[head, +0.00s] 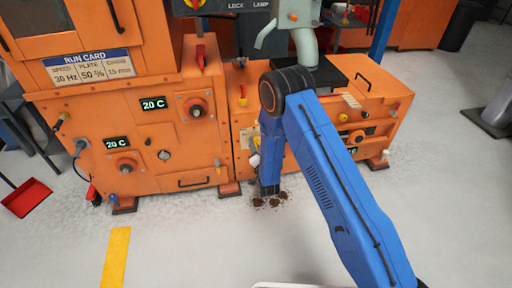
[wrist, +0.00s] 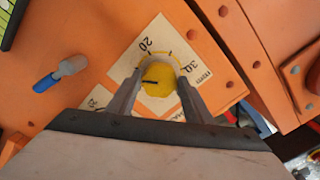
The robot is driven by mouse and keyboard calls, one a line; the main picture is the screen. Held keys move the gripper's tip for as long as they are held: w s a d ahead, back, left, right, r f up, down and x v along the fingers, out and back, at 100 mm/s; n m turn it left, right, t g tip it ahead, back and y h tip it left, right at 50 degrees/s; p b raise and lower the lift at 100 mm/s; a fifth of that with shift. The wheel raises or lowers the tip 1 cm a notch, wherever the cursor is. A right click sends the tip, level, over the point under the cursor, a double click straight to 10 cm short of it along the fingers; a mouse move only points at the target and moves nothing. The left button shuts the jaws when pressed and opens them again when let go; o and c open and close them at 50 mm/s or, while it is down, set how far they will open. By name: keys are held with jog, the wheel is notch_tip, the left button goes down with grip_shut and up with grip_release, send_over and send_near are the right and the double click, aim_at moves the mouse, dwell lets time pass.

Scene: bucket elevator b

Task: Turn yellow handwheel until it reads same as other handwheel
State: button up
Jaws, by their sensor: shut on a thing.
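The yellow handwheel (wrist: 162,73) shows in the wrist view, round, with a short dark line on its face. It sits on a cream dial plate (wrist: 158,31) printed with 20, 30 and mm; a figure at lower left is partly hidden. The dark line points toward the left of the picture, away from the 20 and 30. My gripper (wrist: 160,79) is shut on the yellow handwheel, one grey finger on each side. In the head view my blue arm hides the handwheel and its dial. I cannot make out the other handwheel or its reading.
The orange machine (head: 150,180) fills the back, with several knobs, displays and levers. A blue-tipped lever (wrist: 60,74) stands left of the dial plate. A red dustpan (head: 26,197) lies at left.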

jog(key=shift+m, duration=0.6)
jog(key=o, duration=1)
jog(key=shift+s, duration=0.1)
jog(key=v, duration=1.7)
jog(key=shift+s+d+r, duration=0.1)
jog(key=shift+s, duration=0.05)
